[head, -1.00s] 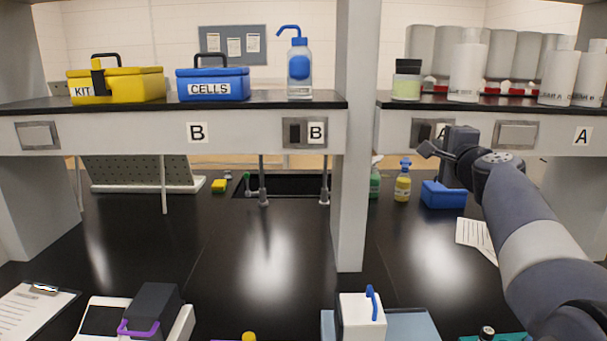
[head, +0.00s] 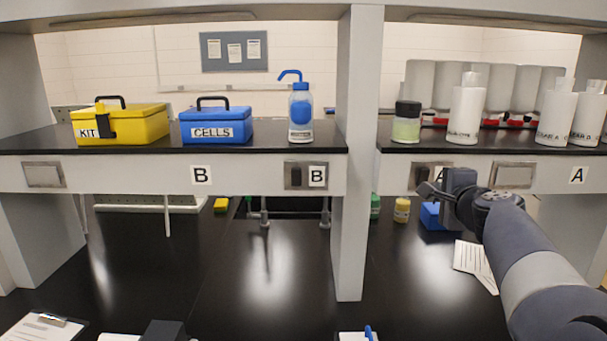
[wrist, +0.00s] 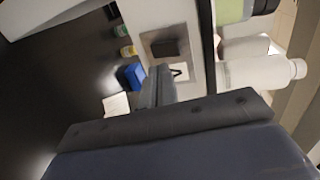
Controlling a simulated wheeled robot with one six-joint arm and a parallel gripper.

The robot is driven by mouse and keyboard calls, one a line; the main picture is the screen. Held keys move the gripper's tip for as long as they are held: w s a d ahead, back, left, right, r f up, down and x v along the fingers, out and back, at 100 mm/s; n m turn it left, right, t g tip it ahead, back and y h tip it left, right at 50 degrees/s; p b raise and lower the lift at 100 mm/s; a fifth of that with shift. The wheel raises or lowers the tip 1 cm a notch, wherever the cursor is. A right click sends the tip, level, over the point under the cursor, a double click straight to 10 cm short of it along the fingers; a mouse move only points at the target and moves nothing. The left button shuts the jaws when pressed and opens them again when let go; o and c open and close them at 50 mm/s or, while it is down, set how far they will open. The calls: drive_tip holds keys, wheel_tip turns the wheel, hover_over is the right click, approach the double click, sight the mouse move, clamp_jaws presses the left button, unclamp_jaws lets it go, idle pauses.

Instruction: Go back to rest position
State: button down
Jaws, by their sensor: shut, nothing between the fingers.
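My gripper (head: 427,190) is raised in front of the right shelf's front edge in the head view, close to the outlet plate beside the left "A" label. It is shut and empty. My arm reaches up to it from the lower right. In the wrist view, my gripper (wrist: 158,88) points at the shelf front, with the outlet plate (wrist: 166,46) just beyond it; I cannot tell whether they touch.
On the right shelf stand a green-filled jar (head: 406,123) and several white bottles, including one close by (head: 466,110). A blue bin (head: 431,216) and papers (head: 474,262) lie on the black bench below. A grey post (head: 351,200) stands left of my gripper.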

drive_tip(key=shift+s+r+b, duration=0.15)
drive_tip(key=shift+s+b, duration=0.2)
drive_tip(key=shift+s, duration=0.5)
drive_tip(key=shift+s+r+b, duration=0.15)
drive_tip(key=shift+s+b, duration=0.15)
drive_tip(key=shift+s, duration=0.55)
drive_tip(key=shift+w, duration=0.15)
drive_tip(key=shift+t, duration=0.5)
drive_tip(key=w+f+b, duration=0.1)
drive_tip(key=b, duration=0.1)
drive_tip(key=w+f+b, duration=0.1)
drive_tip(key=w+b, duration=0.1)
drive_tip(key=b, duration=0.1)
drive_tip(key=shift+w+b, duration=0.3)
drive_tip(key=b, duration=0.4)
drive_tip(key=shift+d+f+t, duration=0.1)
drive_tip(key=shift+f+t, duration=0.2)
drive_tip(key=shift+t, duration=0.1)
